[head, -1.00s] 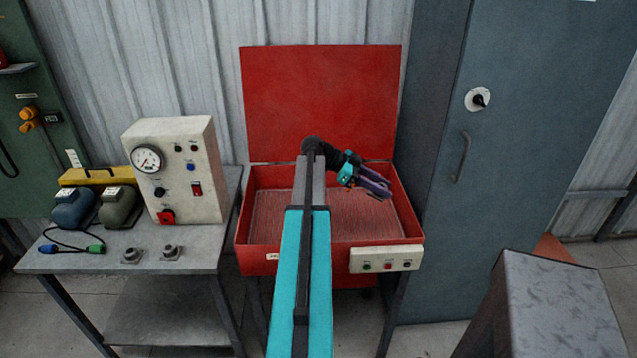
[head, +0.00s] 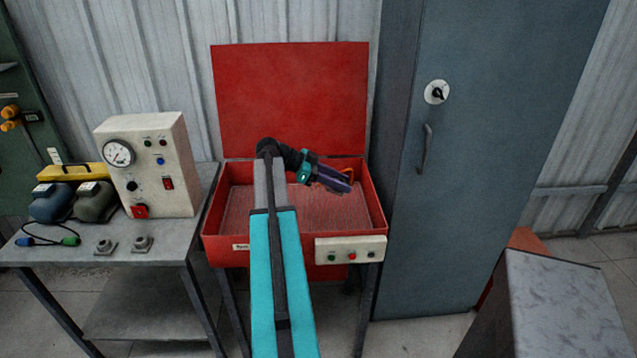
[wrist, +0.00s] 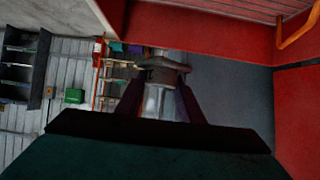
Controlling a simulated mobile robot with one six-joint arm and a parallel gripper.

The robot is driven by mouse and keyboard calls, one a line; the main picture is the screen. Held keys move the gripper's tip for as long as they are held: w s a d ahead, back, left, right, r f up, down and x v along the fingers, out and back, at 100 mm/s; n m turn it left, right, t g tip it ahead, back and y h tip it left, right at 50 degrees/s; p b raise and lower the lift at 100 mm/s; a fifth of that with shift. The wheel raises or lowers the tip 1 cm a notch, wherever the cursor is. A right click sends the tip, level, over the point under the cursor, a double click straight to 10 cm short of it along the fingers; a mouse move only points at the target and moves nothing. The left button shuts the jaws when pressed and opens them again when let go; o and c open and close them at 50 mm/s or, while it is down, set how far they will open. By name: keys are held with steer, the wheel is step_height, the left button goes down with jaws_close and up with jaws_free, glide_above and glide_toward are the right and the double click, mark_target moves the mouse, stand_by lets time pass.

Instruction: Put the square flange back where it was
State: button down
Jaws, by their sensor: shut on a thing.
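My gripper (head: 334,183) hangs over the right part of the open red washing basin, tilted down to the right. In the wrist view, my gripper (wrist: 160,82) is shut on a grey metal piece (wrist: 162,66) with a flat top part and a paler round part below. This fits the square flange, but its outline is partly hidden by the fingers. In the head view the held piece cannot be made out. Two similar grey flanges, one at left (head: 105,246) and one at right (head: 143,243), lie side by side on the grey bench's front edge.
The red basin (head: 212,222) has a raised lid (head: 290,95) behind and an orange bent pipe (head: 349,174) near my gripper. The grey bench (head: 75,252) at left carries a gauge box (head: 150,165) and pumps. A tall blue-grey cabinet (head: 470,200) stands close on the right.

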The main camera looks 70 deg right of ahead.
steer(key=w+a+f+n+t+h+b, duration=0.1)
steer(key=w+a+n+t+h+b, duration=0.2)
steer(key=w+a, duration=0.85)
steer(key=w+a+f+n+t+h, duration=0.1)
steer(key=w+a+n+t+h, duration=0.35)
steer(key=w, duration=1.15)
steer(key=w+a+f+n+t+y+b, duration=0.15)
steer(key=w+a+n, duration=0.25)
steer(key=w+a, duration=0.8)
steer(key=w+a+r+n+t+y+b, duration=0.15)
steer(key=w+a+n+t, duration=0.35)
steer(key=a, duration=0.6)
steer(key=w+a+n+t+y+b, duration=0.15)
steer(key=w+a+n+t, duration=0.35)
steer(key=a, duration=0.7)
steer(key=w+a+n+t+y+b, duration=0.1)
steer(key=w+a+n+t+y, duration=0.2)
steer(key=w+a, duration=0.6)
steer(key=a+r+n+t+y, duration=0.1)
steer(key=a+r+n+y, duration=0.4)
steer(key=a, duration=0.4)
steer(key=shift+w+a+r+n+t, duration=0.25)
steer(key=shift+r+n, duration=0.2)
steer(key=shift+n, duration=0.4)
steer(key=shift+s, duration=0.1)
